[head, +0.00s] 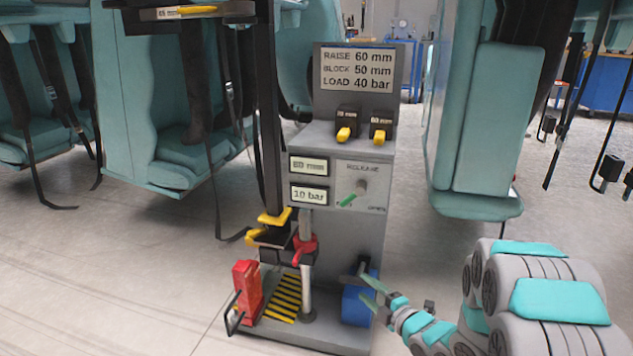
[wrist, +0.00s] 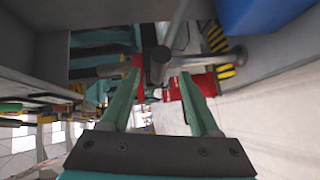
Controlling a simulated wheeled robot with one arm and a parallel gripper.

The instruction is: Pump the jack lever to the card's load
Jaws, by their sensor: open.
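The card (head: 357,70) on the grey jack stand (head: 343,135) reads raise 60 mm, block 50 mm, load 40 bar. The lower display (head: 309,195) reads 10 bar. The upper display (head: 309,166) gives a value in mm with a blurred first digit. My gripper (head: 361,286) is open beside the blue cylinder (head: 356,306), low at the stand's right side. A short dark bar (head: 363,267), apparently the jack lever, stands just above the cylinder. In the wrist view, a grey rod with a rounded end (wrist: 160,66) shows between and beyond the open fingers (wrist: 160,90); contact cannot be told.
The release knob (head: 361,187) has a green handle. Yellow-ended blocks (head: 344,134) sit in the stand's upper slots. A red block (head: 247,286) with a black handle stands at the base's left, beside yellow-black stripes (head: 284,298). Teal seats (head: 485,130) hang on both sides. Floor at left is clear.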

